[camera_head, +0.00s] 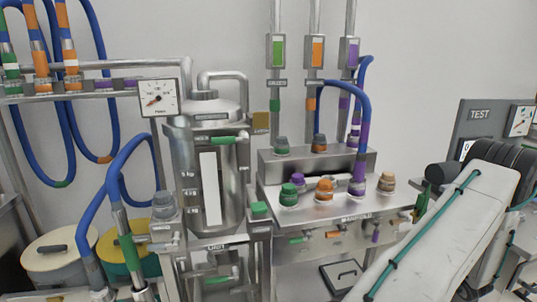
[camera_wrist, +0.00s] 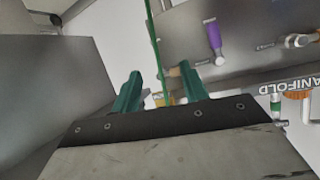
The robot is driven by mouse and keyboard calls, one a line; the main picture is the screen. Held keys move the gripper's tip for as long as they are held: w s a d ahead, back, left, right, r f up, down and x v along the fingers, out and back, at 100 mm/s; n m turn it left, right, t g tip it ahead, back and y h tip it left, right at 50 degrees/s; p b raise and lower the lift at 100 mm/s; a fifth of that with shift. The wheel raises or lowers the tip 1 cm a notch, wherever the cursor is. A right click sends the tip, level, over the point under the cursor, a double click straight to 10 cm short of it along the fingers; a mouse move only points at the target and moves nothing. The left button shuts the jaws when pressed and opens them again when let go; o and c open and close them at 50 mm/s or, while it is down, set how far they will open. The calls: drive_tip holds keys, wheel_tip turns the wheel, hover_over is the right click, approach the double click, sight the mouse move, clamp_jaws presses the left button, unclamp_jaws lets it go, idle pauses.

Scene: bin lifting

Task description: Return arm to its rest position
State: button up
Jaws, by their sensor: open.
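My gripper (camera_wrist: 161,84) shows in the wrist view as two green fingers spread apart, with nothing held between them. A thin green strip runs down in the picture between the fingers. Beyond them is the grey front of the manifold (camera_wrist: 180,40) with a purple handle (camera_wrist: 212,38) on it. I cannot tell the exact gap to that surface. In the head view my pale arm stretches across the lower right, to the right of the manifold (camera_head: 330,207).
A steel tank (camera_head: 230,190) with pipes stands left of the manifold, whose top carries several coloured knobs. A test panel (camera_head: 480,117) is behind my arm at the right. Blue hoses (camera_head: 118,175) and two lidded bins (camera_head: 60,255) are at the left.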

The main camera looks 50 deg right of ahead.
drive_tip(key=w+a+r+m+g+y, duration=0.1)
drive_tip(key=w+a+r+y, duration=0.45)
drive_tip(key=w+a, duration=0.4)
drive_tip(key=w+a+r+y, duration=0.5)
drive_tip(key=w+a+r, duration=0.2)
drive_tip(key=w+a, duration=0.3)
drive_tip(key=w+a+r+m+g+y, duration=0.1)
drive_tip(key=w+a+r+y, duration=0.45)
drive_tip(key=w+a, duration=0.5)
drive_tip(key=s+a+r+n+g+h, duration=0.2)
drive_tip(key=a+r+n, duration=0.2)
drive_tip(key=a, duration=0.8)
drive_tip(key=s+a+r+n+g+h, duration=0.2)
drive_tip(key=a+r+n, duration=0.2)
drive_tip(key=a, duration=0.9)
drive_tip(key=s+a+r+n+g+h, duration=0.1)
drive_tip(key=a+r+n, duration=0.3)
drive_tip(key=a+r, duration=0.5)
drive_tip(key=s+a, duration=0.1)
drive_tip(key=a, duration=0.2)
drive_tip(key=shift+a+r+n+g+h, duration=0.3)
drive_tip(key=shift+n+g+h, duration=0.1)
